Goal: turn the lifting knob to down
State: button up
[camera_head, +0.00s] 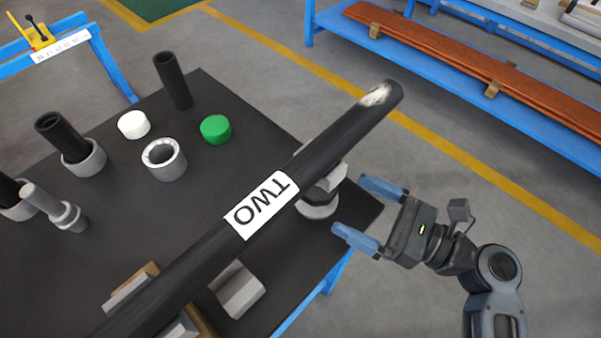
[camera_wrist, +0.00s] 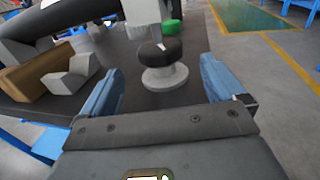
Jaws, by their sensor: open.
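My gripper (camera_head: 370,212) is open and empty beside the right edge of the black table (camera_head: 230,100). A piece with a round black top and grey flanged base (camera_wrist: 165,76) shows between and beyond the fingers in the wrist view. It also shows in the head view (camera_head: 317,209), partly hidden under a long black tube labelled TWO (camera_head: 262,205). A yellow fixture with a black lever (camera_head: 37,36) stands on a blue rail at the upper left of the head view. I cannot tell which of these is the lifting knob.
The black tube crosses above the table, close left of my gripper. White (camera_head: 133,125) and green (camera_head: 215,129) caps, a grey ring (camera_head: 163,160) and several upright tubes stand on the table. A blue rack (camera_head: 460,50) holds copper-coloured rods. Floor to the right is clear.

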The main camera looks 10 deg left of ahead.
aim_at(316, 187)
jog(key=shift+p+x, duration=0.35)
jog(key=shift+x, duration=4)
jog(key=shift+f, duration=0.1)
jog(key=shift+c, duration=0.4)
jog(key=c, duration=0.9)
jog(key=shift+o, duration=0.2)
jog(key=shift+n+g, duration=0.3)
jog(key=shift+g, duration=0.3)
jog(key=n+g+y+p, duration=0.1)
jog(key=n+g, duration=0.1)
jog(key=g, duration=0.1)
jog(key=shift+n+g, duration=0.4)
jog(key=shift+s+n+g+p, duration=0.1)
jog(key=shift+n+g+p, duration=0.25)
jog(key=shift+n+g, duration=1)
jog(key=shift+n+g+p, duration=0.35)
jog(key=shift+n+g, duration=0.4)
jog(key=shift+g, duration=1.2)
